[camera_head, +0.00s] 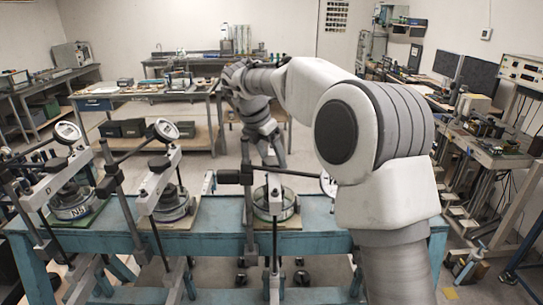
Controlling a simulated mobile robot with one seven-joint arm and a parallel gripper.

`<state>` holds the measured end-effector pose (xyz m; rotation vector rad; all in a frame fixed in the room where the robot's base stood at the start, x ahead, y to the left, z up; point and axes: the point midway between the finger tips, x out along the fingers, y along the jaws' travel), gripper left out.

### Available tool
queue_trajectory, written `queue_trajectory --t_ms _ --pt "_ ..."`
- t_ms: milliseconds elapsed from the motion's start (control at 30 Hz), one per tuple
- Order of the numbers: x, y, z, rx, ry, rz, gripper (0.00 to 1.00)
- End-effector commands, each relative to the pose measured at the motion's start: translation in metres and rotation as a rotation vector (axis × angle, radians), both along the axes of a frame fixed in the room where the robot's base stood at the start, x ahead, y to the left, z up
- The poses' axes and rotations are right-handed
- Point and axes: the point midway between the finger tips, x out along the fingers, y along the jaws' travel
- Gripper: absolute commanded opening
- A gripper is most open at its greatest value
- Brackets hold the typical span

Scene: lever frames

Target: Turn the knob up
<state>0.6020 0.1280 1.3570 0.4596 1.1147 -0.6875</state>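Several lever frames stand on a blue bench in front of me. The left lever frame (72,172) and the one beside it (160,180) each carry a round dial and a tilted lever. A third lever frame (275,195) stands near the middle, with a dark block (229,176) on its horizontal bar. I cannot tell which part is the knob. My gripper (276,160) hangs down above and behind the third frame, apart from the dark block as far as I can see. It is small and partly merged with the background, so its fingers are unclear.
The blue bench (215,241) spans the front, its right part hidden by my arm. A cluttered work table (140,93) stands behind it. Benches with equipment (487,145) line the right side. Open floor shows between the blue bench and the rear table.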

Motion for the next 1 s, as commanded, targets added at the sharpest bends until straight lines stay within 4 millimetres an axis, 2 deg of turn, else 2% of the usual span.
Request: queue_trajectory --t_ms 33,167,200,567,1000 --pt "-0.0001 0.0001 0.0002 0.000 0.000 0.000 0.41" --pt "-0.0001 0.0001 0.0003 0.000 0.000 0.000 0.17" --pt "-0.0001 0.0001 0.0003 0.000 0.000 0.000 0.16" --pt "-0.0008 -0.0010 0.0005 0.000 0.000 0.078 0.16" --pt "-0.0023 -0.0049 0.0006 0.001 -0.001 0.440 0.16"
